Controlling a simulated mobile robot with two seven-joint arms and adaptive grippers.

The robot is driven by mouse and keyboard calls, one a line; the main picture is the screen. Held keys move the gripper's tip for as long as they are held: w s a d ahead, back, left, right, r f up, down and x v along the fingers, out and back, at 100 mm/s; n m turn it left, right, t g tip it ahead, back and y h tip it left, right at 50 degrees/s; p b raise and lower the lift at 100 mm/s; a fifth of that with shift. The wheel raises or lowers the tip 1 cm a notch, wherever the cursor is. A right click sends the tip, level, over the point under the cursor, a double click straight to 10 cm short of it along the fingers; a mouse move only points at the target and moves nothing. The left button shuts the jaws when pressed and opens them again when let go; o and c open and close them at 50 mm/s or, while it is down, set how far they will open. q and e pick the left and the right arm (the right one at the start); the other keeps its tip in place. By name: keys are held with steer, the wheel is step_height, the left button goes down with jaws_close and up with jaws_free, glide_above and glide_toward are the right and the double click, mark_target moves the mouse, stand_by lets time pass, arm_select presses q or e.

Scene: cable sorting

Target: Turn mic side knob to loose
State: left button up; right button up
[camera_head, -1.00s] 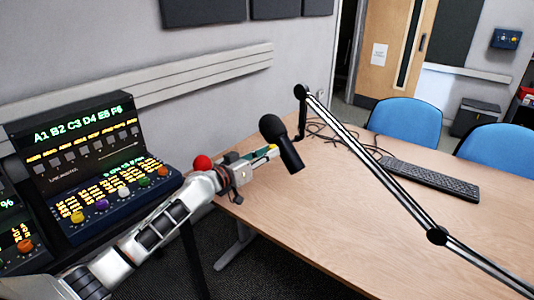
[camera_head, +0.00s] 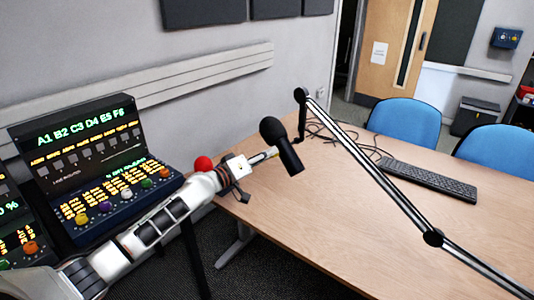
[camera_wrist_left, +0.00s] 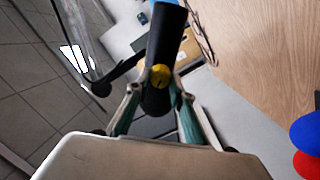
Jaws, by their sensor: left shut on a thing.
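The black microphone (camera_head: 290,158) hangs tilted from a jointed boom arm (camera_head: 370,165) above the table's left part. In the left wrist view, its dark body (camera_wrist_left: 165,40) runs up between my fingers. The round yellow side knob (camera_wrist_left: 160,77), with a dark mark across it, faces the wrist camera. My left gripper (camera_head: 272,153) reaches the microphone from the left and is shut on the knob. Its teal-padded fingers (camera_wrist_left: 157,100) lie on either side of the knob; the exact contact is hard to see. My right gripper is not in view.
The wooden table (camera_head: 330,220) is mostly clear, with a keyboard (camera_head: 428,178) and loose cables (camera_head: 325,130) at the back. A control console (camera_head: 90,160) with coloured knobs and a red ball (camera_head: 203,163) are at the left. Blue chairs (camera_head: 405,120) stand behind the table.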

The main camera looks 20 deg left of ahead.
arm_select(q)
steer(key=n, duration=0.5)
steer(key=n+p, duration=0.1)
steer(key=n, duration=0.4)
steer(key=shift+a+f+n+g+h, duration=0.1)
steer(key=shift+n+g+h, duration=0.2)
stand_by(0.4)
steer(key=o, duration=1.1)
steer(key=v, duration=1.2)
